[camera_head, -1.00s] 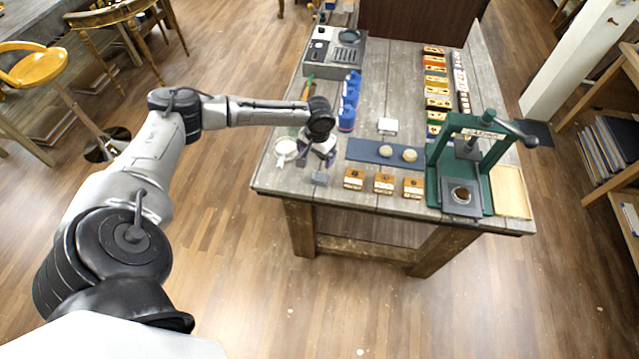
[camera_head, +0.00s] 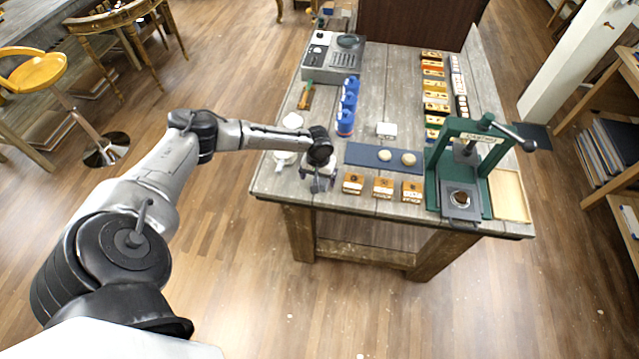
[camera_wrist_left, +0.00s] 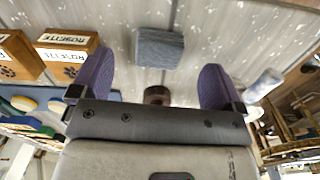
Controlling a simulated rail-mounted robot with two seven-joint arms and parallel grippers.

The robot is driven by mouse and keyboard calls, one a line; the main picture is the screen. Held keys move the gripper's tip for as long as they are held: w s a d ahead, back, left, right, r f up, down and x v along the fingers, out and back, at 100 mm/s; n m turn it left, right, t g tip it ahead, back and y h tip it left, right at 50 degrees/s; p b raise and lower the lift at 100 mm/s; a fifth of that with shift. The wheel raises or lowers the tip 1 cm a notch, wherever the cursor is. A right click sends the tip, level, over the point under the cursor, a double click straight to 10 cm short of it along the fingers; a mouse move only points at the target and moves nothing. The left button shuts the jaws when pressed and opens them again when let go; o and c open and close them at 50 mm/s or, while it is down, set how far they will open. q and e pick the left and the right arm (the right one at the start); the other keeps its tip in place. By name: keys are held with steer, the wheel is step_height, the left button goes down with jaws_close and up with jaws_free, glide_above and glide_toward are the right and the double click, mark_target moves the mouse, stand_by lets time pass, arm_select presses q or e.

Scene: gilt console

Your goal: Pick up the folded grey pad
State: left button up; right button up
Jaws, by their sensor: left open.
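The folded grey pad (camera_wrist_left: 160,47) lies flat on the grey plank table, in the upper middle of the left wrist view. In the head view it is mostly covered by my left gripper (camera_head: 318,182) at the table's near left. The pad lies beyond the fingertips, roughly in line with the gap, and I see no contact. My right gripper is in neither view.
Wooden boxes (camera_head: 383,187) stand right of the pad, before a blue mat (camera_head: 352,153) with two pale round pieces. A white cup (camera_head: 282,158) is close behind-left of the gripper. Blue containers (camera_head: 346,118) stand farther back. A green press (camera_head: 435,190) is at right.

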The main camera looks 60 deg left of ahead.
arm_select(q)
steer(key=shift+s+f, duration=0.1)
steer(key=shift+f, duration=2.55)
steer(key=shift+c, duration=0.2)
steer(key=c, duration=0.9)
steer(key=shift+r, duration=0.15)
steer(key=shift+c, duration=0.2)
step_height(320, 180, up, 4)
steer(key=shift+d+r, duration=0.1)
steer(key=w+d+r, duration=0.3)
steer(key=d+r, duration=0.3)
steer(key=d, duration=0.5)
steer(key=shift+w+r, duration=0.25)
steer(key=shift+r, duration=0.05)
